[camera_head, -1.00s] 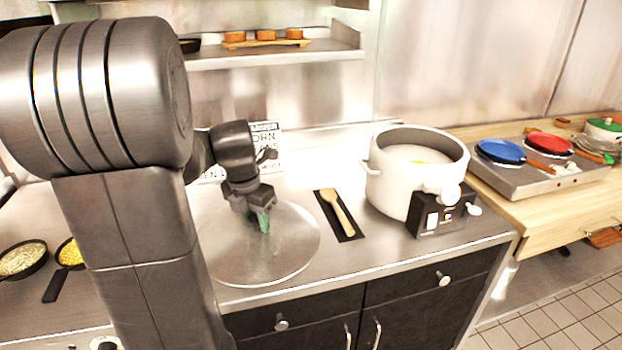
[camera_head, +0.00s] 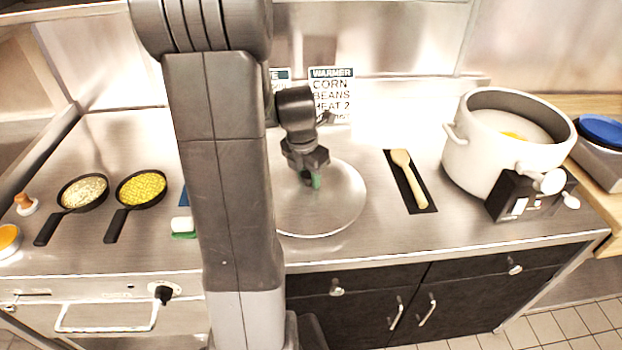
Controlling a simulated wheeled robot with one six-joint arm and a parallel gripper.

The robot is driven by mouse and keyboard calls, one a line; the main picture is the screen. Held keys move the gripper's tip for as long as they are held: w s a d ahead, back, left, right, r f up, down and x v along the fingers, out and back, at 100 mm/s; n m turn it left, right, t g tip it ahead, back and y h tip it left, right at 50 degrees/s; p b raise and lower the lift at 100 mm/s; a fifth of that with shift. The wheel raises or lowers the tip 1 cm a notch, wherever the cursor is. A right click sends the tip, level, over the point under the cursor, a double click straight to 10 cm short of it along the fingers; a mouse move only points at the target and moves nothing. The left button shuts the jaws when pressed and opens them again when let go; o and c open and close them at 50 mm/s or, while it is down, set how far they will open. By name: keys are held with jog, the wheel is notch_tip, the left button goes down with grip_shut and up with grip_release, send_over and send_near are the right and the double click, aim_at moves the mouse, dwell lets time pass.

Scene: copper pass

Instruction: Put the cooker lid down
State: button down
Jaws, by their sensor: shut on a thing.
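The cooker lid (camera_head: 340,205) is a large round glassy disc with a pale rim, low over the steel counter left of the wooden spoon. I cannot tell whether it touches the counter. My gripper (camera_head: 314,181) is above the lid's middle, pointing down, shut on its green knob. My arm hides the lid's left edge. The cooker (camera_head: 470,160) is a white pot with a black control box, standing open at the right with pale contents and something yellow inside.
A wooden spoon (camera_head: 408,178) lies on a black mat (camera_head: 420,206) between lid and cooker. Pans of beans (camera_head: 83,190) and corn (camera_head: 141,187) stand at the left. Warmer signs (camera_head: 332,93) stand behind. The counter's front edge (camera_head: 450,255) is close to the lid.

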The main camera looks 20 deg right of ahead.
aim_at(303, 177)
jog(key=shift+f, duration=1.05)
jog(key=shift+f, duration=0.1)
jog(key=c, duration=1)
grip_release()
jog(key=r, duration=0.4)
jog(key=a+r, duration=0.1)
jog(key=r, duration=0.7)
jog(key=shift+s+a, duration=0.25)
jog(key=shift+s, duration=0.15)
